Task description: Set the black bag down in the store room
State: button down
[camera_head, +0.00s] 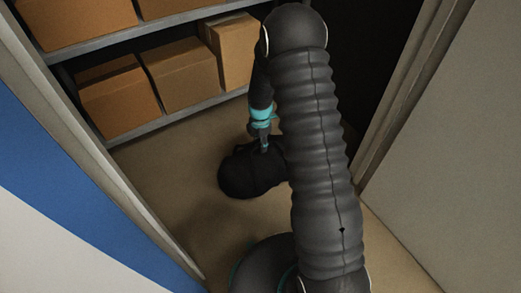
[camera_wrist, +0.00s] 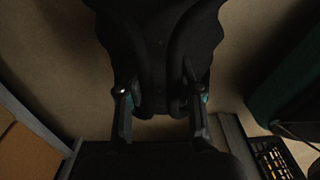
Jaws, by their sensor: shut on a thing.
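The black bag (camera_head: 243,176) hangs below my gripper (camera_head: 264,140) in the head view, just inside the doorway of the store room. In the wrist view the black bag (camera_wrist: 158,30) fills the upper middle, and my gripper (camera_wrist: 160,118) is shut on its handle part. The fingers look some way apart with dark bag material between them. My arm hides the right side of the bag in the head view. I cannot tell whether the bag touches the floor.
Shelves (camera_head: 160,40) with several cardboard boxes (camera_head: 182,74) stand at the back left. The tan floor (camera_head: 165,185) is bare left of the bag. Door frames (camera_head: 135,205) flank the opening. A black crate (camera_wrist: 275,158) shows at lower right in the wrist view.

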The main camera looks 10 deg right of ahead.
aim_at(260, 159)
jog(key=shift+f, duration=1.75)
jog(key=shift+f+b, duration=0.15)
jog(key=shift+b, duration=0.15)
jog(key=c, duration=0.7)
grip_release()
jog(key=shift+c, duration=0.2)
